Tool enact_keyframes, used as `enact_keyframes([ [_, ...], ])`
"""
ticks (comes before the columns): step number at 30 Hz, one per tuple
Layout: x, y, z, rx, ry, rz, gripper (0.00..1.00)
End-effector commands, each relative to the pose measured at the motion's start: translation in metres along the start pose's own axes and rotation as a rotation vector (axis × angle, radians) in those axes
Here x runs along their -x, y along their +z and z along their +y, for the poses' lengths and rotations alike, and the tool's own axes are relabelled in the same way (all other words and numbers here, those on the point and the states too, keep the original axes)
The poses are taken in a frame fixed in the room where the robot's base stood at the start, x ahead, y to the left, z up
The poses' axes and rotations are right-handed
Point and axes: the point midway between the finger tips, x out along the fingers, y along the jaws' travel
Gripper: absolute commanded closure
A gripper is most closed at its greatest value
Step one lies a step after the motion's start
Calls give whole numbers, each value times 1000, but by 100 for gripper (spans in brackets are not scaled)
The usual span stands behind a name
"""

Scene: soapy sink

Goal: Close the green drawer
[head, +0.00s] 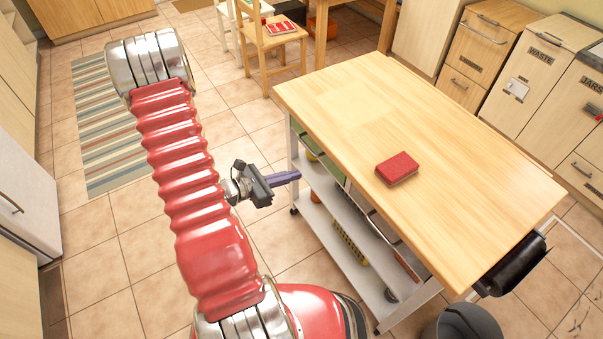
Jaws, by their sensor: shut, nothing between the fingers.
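A kitchen trolley with a light wooden top (390,120) stands right of my arm. A green drawer (325,158) shows as a narrow strip under the left edge of the top, toward the far end. It seems to stick out a little from under the top; how far is hard to tell. The tabletop hides most of it. My gripper (290,177) is shut and empty, its purple fingers pointing right at the trolley's side. It is just left of the green drawer and looks apart from it, but I cannot tell the exact gap.
The lower shelf (345,235) holds a yellow basket (350,242). A dark bin (465,325) stands at the near right end. A wooden chair (270,40) is behind. Tiled floor left of the trolley is free.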

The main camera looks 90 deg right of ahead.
Motion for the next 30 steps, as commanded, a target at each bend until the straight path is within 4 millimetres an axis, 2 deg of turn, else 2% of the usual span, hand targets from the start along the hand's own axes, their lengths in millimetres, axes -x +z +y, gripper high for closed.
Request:
enact_keyframes([
  [3, 13, 0, 1, 0, 2, 0, 100],
  [9, 22, 0, 0, 0, -1, 0, 100],
  [30, 22, 0, -1, -1, -4, 0, 100],
])
